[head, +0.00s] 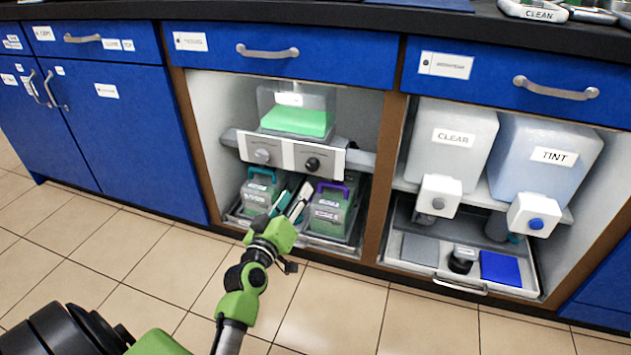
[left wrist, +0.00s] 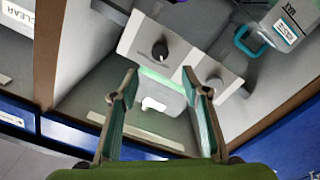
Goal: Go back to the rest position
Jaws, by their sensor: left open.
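My left gripper (head: 290,203) reaches low into the open middle cabinet, between two green-grey boxes, one with a teal handle (head: 262,190) and one with a purple handle (head: 330,210). In the left wrist view its two fingers (left wrist: 163,108) are spread apart with nothing between them. Beyond them shows the white panel with two knobs (left wrist: 160,45) under the clear tank with green liquid (head: 298,120). The teal-handled box also shows at the upper right of the wrist view (left wrist: 272,28). My right gripper is in neither view.
The right cabinet holds the CLEAR tank (head: 452,155) and the TINT tank (head: 540,175), with taps above a pull-out tray (head: 460,286). Brown cabinet posts (head: 379,190) stand beside the opening. The tiled floor (head: 130,255) in front is free. A dark counter (head: 300,14) runs above.

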